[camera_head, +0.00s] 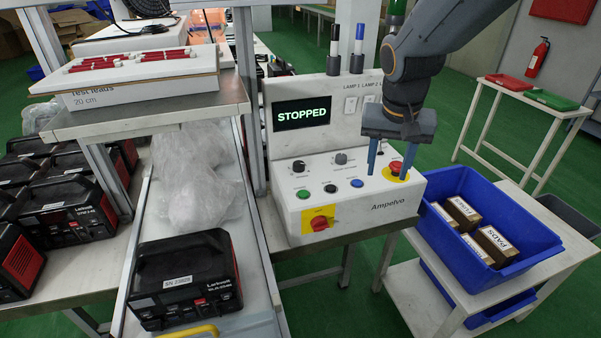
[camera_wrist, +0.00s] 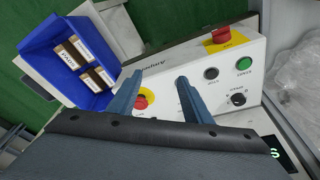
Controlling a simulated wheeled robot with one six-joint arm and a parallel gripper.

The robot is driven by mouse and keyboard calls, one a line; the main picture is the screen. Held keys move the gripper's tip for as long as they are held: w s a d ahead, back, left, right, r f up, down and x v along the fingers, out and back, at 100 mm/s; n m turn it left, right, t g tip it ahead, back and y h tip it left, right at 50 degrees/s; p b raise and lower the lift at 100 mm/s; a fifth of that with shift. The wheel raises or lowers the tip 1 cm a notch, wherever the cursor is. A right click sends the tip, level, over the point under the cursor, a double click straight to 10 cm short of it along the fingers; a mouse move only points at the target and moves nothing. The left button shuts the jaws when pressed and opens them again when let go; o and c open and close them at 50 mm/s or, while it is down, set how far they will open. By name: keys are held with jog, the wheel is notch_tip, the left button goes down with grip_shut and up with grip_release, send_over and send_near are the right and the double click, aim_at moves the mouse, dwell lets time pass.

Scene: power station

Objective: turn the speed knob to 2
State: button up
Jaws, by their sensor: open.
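The white control box (camera_head: 345,222) has two dark rotary knobs on its sloping top: a left knob (camera_head: 298,166) and a middle knob (camera_head: 340,158). The left knob also shows in the wrist view (camera_wrist: 238,99), right of my fingers. My gripper (camera_head: 388,176) is open and empty, pointing down above the box's right end, around the red emergency stop (camera_head: 395,168) as seen. Contact cannot be told. The middle knob is not clear in the wrist view.
Green (camera_head: 303,193), black (camera_head: 330,188) and blue (camera_head: 357,183) buttons line the front, above a red rotary switch (camera_head: 319,223). The screen (camera_head: 301,114) reads STOPPED. A blue bin (camera_head: 540,248) stands right; a shelf (camera_head: 150,118) stands left.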

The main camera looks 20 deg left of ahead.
jog(key=w+a+f+b, duration=0.2)
jog(key=w+a+b, duration=0.25)
jog(key=a, duration=0.65)
jog(key=m+t+b, duration=0.1)
jog(key=t+b, duration=0.1)
jog(key=b, duration=0.2)
send_near(299, 164)
jog(key=shift+p+x, duration=0.7)
jog(key=shift+x, duration=3.5)
jog(key=shift+w+a+r, duration=0.1)
jog(key=shift+w, duration=0.05)
jog(key=shift+c, duration=0.4)
jog(key=c, duration=1)
jog(key=shift+o, duration=0.2)
